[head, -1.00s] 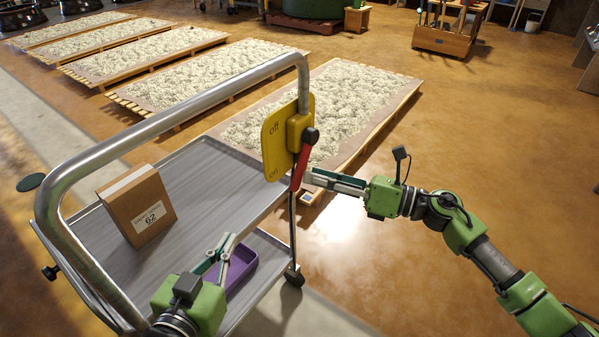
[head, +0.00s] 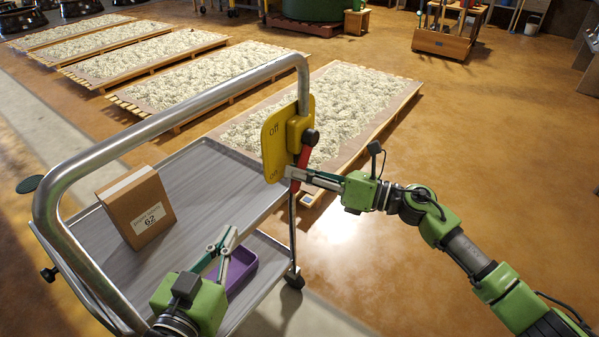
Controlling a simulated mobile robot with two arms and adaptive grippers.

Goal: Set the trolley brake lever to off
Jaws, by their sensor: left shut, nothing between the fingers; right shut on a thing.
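The trolley (head: 195,150) has a tubular push handle. On the handle's right post is a yellow brake plate (head: 271,150) marked "off" at the top and "on" at the bottom. Its red lever (head: 304,157) hangs from a dark pivot knob and points down, towards "on". My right gripper (head: 290,173) comes from the right and is shut on the lever's lower part, partly hiding it. My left gripper (head: 231,236) is shut and empty, above the trolley near its front right corner.
A cardboard box (head: 150,222) labelled 62 stands on the trolley's upper deck. A purple tray (head: 241,268) is on the lower shelf, partly hidden by my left gripper. A low pallet of pale fluffy material (head: 370,95) lies behind the trolley. The floor at right is clear.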

